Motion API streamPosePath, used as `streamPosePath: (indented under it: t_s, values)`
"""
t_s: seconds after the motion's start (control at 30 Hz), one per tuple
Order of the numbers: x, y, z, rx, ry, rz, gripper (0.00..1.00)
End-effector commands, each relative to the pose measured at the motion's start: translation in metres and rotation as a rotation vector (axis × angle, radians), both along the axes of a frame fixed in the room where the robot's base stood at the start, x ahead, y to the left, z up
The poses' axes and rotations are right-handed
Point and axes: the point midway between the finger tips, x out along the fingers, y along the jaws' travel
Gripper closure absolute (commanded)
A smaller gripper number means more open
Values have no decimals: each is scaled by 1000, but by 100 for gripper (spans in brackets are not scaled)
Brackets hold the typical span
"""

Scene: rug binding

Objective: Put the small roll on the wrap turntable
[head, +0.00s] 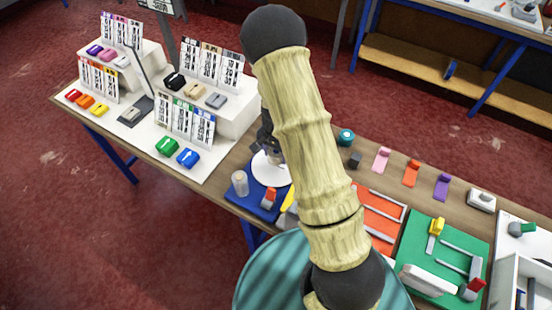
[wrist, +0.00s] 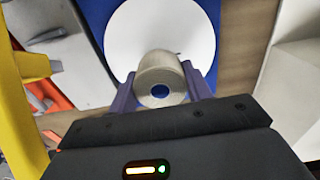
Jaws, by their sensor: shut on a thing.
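The small roll (wrist: 158,82) is pale cream with a dark blue core hole facing the wrist camera. My gripper (wrist: 159,74) is shut on it, one purple-grey finger on each side. The wrap turntable is a white round disc (wrist: 150,32) on a blue base. In the wrist view the roll overlaps the disc's near edge; I cannot tell whether it touches the disc. In the head view the turntable (head: 262,172) is partly hidden behind my arm, and my gripper (head: 273,152) is just over it, dark and partly hidden.
A translucent cylinder (head: 240,184) and a red-orange piece (head: 269,198) are on the blue base beside the disc. A yellow part (wrist: 32,66) stands left in the wrist view. A teal roll (head: 346,137) and a dark block (head: 355,159) are to the right. White display stands (head: 228,118) are left.

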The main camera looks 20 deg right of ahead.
Motion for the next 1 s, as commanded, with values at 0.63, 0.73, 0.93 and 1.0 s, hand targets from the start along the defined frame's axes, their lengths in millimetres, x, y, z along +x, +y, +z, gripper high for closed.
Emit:
streamPosePath:
  t_s: [0.63, 0.73, 0.93, 1.0]
  values:
    - [-1, 0, -36, 0, 1, -1, 74]
    - [-1, 0, -35, 0, 1, -1, 33]
    - [-1, 0, -35, 0, 1, -1, 29]
    - [-1, 0, -35, 0, 1, -1, 29]
